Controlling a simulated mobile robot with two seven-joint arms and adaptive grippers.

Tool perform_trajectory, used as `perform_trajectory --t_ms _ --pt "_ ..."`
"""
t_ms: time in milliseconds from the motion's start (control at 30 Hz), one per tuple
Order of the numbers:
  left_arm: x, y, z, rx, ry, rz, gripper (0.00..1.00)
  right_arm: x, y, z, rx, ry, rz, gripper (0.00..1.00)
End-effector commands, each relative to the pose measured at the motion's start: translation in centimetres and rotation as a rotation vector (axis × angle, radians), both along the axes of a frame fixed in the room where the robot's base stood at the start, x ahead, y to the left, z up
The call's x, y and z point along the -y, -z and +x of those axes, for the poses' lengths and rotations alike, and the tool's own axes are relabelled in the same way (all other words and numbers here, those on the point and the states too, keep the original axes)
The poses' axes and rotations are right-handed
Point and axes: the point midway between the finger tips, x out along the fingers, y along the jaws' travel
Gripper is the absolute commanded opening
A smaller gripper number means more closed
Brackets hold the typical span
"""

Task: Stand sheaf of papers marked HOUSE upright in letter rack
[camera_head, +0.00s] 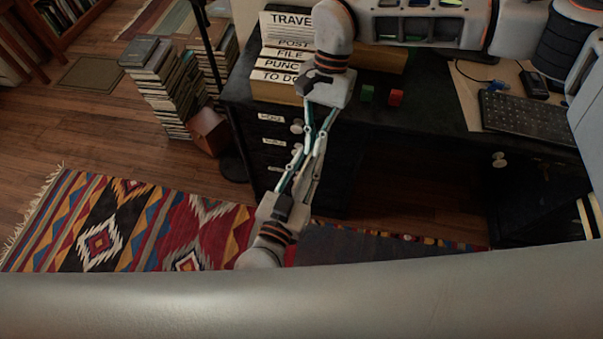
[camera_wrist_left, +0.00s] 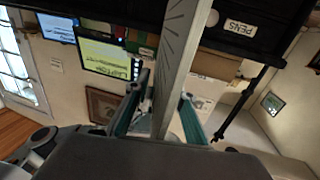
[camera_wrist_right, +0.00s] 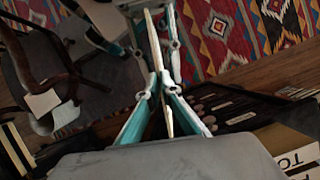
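A thin pale sheaf (camera_wrist_left: 181,50) stands edge-on between the fingers of both grippers; I cannot read its marking. It also shows as a narrow cream strip in the right wrist view (camera_wrist_right: 155,45). My right gripper (camera_head: 312,146), pointing down from the desk side, has its fingertips closed on the strip. My left gripper (camera_head: 308,154), pointing up from below, has its fingers around the sheaf but spread apart from it. The letter rack (camera_head: 276,91) on the desk's left end holds labelled sheaves, including TRAVEL, POST, FILE, PUNCH and TO DO.
A patterned rug (camera_head: 130,225) lies in front.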

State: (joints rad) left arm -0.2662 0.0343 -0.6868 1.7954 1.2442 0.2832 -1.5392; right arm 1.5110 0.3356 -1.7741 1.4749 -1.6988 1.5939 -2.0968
Motion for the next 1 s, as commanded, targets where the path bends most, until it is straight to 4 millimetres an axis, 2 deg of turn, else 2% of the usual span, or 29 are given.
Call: perform_trajectory --t_ms 400,500,633,733,1000 --pt "0.31 -0.04 0.65 0.0 0.0 0.0 0.24 -0.01 -0.01 0.0 0.0 0.0 0.0 0.0" --pt "0.31 -0.03 0.64 0.0 0.0 0.0 0.0 -0.01 -0.01 0.0 0.0 0.0 0.0 0.0" --pt "0.22 -0.01 0.67 0.0 -0.002 0.0 0.0 0.04 0.0 0.01 -0.001 0.001 -0.001 0.0" --pt "0.21 -0.03 0.69 0.0 -0.002 0.0 0.0 0.07 0.02 0.01 -0.001 0.001 -0.002 0.24" --pt "0.28 -0.05 0.65 0.001 -0.001 0.0 0.0 0.02 0.0 0.0 0.0 0.0 0.0 0.24"
